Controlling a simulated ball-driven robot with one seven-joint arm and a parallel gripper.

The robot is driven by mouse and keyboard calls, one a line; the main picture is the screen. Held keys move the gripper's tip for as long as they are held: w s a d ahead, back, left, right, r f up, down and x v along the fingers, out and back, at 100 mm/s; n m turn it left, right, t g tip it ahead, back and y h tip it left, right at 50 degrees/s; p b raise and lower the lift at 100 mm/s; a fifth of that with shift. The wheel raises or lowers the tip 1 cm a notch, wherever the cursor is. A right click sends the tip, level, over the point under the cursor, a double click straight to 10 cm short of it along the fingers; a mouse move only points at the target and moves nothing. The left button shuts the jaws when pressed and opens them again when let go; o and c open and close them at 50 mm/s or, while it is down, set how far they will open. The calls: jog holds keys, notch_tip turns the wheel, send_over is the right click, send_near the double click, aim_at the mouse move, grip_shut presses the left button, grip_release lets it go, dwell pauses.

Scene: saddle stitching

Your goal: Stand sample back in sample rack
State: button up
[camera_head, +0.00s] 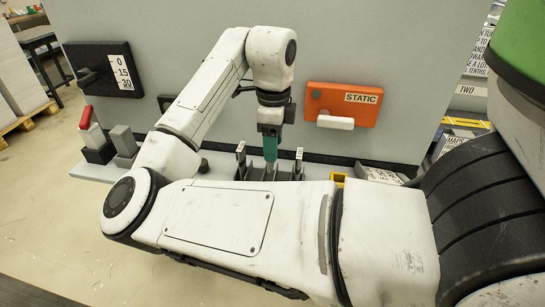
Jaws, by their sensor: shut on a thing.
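My gripper (270,133) points down in front of the grey panel, in the middle of the view. It is shut on a narrow teal piece, which I take to be the sample (270,149). The sample hangs upright below the jaws. Its lower end is close to the dark rack-like uprights on the bench, and my arm hides what is beneath. One upright (241,160) stands to its left and another (299,163) to its right; these look like the sample rack. I cannot tell whether the sample touches the rack.
A grey panel (400,60) rises behind the bench, carrying an orange STATIC box (335,104) and a black scale block (103,69). A holder with a red-handled tool (86,117) and a grey block (123,140) stand at left. My arm covers much of the bench front.

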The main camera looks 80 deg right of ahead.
jog(key=shift+w+d+f, duration=0.2)
jog(key=shift+d+f, duration=0.4)
jog(key=shift+f, duration=0.7)
jog(key=shift+w+d+f, duration=0.2)
jog(key=shift+d+f, duration=0.35)
jog(key=shift+f, duration=0.7)
jog(key=shift+w+d+f, duration=0.2)
jog(key=shift+d+f, duration=0.4)
jog(key=shift+f, duration=0.7)
jog(key=shift+f, duration=0.15)
jog(key=o, duration=1.1)
notch_tip(320, 180, up, 12)
jog(key=shift+r, duration=0.2)
